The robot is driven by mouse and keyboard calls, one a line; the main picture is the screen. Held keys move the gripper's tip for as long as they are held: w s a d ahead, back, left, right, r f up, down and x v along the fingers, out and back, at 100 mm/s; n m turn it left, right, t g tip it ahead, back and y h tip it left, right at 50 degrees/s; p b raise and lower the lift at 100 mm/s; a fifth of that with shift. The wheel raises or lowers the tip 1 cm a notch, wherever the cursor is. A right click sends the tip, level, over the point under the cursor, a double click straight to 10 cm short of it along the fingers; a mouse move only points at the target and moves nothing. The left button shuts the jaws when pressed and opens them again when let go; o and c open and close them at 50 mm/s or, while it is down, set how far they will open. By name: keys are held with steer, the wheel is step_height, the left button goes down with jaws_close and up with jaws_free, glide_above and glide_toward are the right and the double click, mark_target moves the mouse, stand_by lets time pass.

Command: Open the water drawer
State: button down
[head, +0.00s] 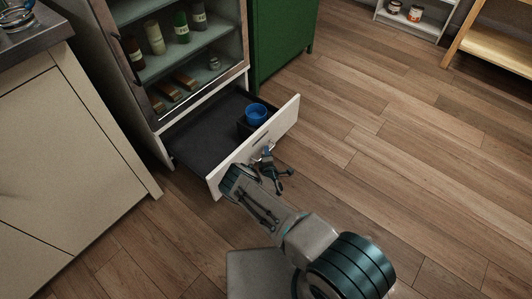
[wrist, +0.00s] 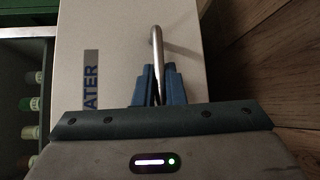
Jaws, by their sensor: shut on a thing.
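The water drawer (head: 285,121) is pulled well out of the bottom of the glass-fronted cabinet in the head view. Its white front also shows in the wrist view (wrist: 85,32), with a label (wrist: 91,80) of which "ATER" is readable. A metal bar handle (wrist: 156,48) stands out from that front. My gripper (wrist: 158,84) has its blue fingers closed around the handle. In the head view my gripper (head: 268,163) is at the outer face of the drawer front. A blue cup (head: 255,114) sits inside the drawer in a dark holder.
The cabinet shelves above hold several bottles (head: 181,27). A green cabinet (head: 280,40) stands to the right of it. A beige counter unit (head: 65,150) is at the left. The wooden floor (head: 400,150) to the right is clear.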

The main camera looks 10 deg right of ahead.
steer(key=c, duration=1.5)
jaws_free()
steer(key=shift+d, duration=0.15)
steer(key=shift+s+r, duration=0.1)
steer(key=shift+s, duration=0.05)
steer(key=s+p, duration=0.1)
steer(key=s, duration=0.3)
steer(key=s+r+p, duration=0.1)
steer(key=s+p, duration=0.1)
steer(key=s, duration=0.3)
steer(key=s+p, duration=0.2)
steer(key=s, duration=0.2)
steer(key=shift+s+r, duration=0.15)
steer(key=shift+r, duration=0.25)
